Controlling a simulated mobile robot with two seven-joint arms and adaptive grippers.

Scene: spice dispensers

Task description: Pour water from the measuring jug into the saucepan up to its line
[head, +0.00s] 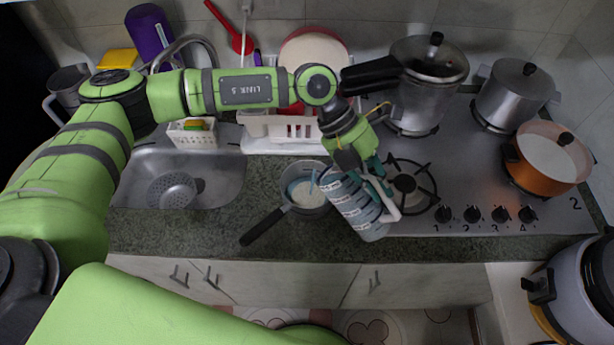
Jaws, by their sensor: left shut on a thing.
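The measuring jug (350,203) is a clear, pale blue vessel with dark scale marks and a light handle at its right. My left gripper (376,188) is shut on the jug and holds it tilted, its top leaning left toward the saucepan. The saucepan (306,197) stands on the counter between sink and stove, its black handle pointing to the lower left. Pale liquid shows inside it, with a thin pale streak near the jug's rim that may be water. The saucepan's line cannot be made out. My right gripper is not in view.
The stove (455,190) is to the right, with a bare burner close to the jug. A pressure cooker (425,85), a steel pot (512,97) and an orange pot (548,160) stand on it. The sink (222,182) is left and a white dish rack (280,128) behind.

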